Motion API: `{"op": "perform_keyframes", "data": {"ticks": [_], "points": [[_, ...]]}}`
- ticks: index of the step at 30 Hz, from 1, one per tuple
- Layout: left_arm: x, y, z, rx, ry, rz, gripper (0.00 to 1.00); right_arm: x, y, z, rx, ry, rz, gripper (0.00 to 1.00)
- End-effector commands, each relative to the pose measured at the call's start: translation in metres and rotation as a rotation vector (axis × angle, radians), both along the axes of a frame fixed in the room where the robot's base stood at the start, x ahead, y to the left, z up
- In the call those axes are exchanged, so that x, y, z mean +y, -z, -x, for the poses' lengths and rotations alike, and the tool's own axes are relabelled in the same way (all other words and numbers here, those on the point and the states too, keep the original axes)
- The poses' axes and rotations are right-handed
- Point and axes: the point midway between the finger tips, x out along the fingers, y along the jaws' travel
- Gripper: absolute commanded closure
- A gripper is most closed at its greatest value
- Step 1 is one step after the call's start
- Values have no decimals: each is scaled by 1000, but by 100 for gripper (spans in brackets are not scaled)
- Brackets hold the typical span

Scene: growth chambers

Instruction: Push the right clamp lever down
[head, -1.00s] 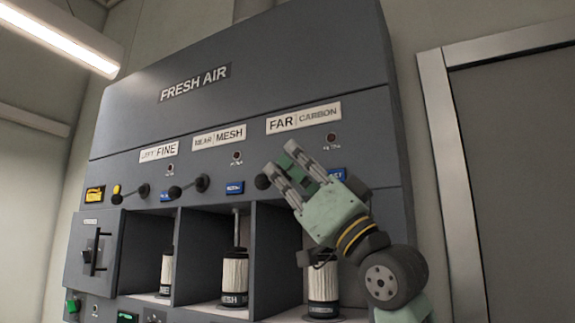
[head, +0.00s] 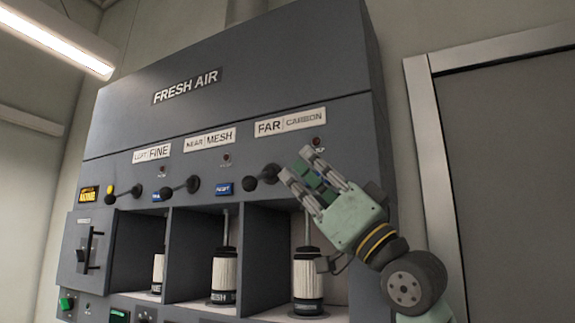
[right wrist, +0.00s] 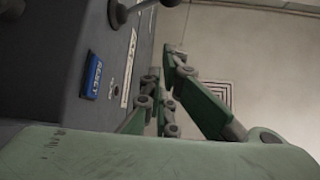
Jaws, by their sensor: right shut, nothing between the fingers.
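The right clamp lever (head: 262,175) is a dark lever with a round black knob, under the FAR CARBON label (head: 290,122). Its knob points left and slightly down from its pivot. My right gripper (head: 296,163) is pale green with grey fingers. It is shut and empty, with its fingertips just right of the lever's pivot; whether they touch it I cannot tell. In the right wrist view a dark round knob (right wrist: 117,13) shows at the top edge, and the fingers (right wrist: 172,80) reach along the panel. My left gripper is not in view.
Two similar levers, the middle one (head: 180,188) and the left one (head: 122,193), sit along the same panel. Below them are open bays with white filters (head: 226,268). A blue RESET label (right wrist: 91,75) is on the panel. A grey door (head: 510,170) stands at the right.

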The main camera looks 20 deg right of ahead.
Motion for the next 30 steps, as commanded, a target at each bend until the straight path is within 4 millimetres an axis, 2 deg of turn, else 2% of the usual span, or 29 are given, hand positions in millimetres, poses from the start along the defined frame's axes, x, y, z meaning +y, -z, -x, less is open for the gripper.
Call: {"op": "perform_keyframes", "data": {"ticks": [1,8,18,30], "points": [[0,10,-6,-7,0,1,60,-6,12,4,-1,3,1,100],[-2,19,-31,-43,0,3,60,-23,25,14,-3,1,0,100],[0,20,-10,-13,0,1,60,-25,26,16,-2,0,1,100],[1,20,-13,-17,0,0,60,-25,26,16,-2,0,0,100]]}}
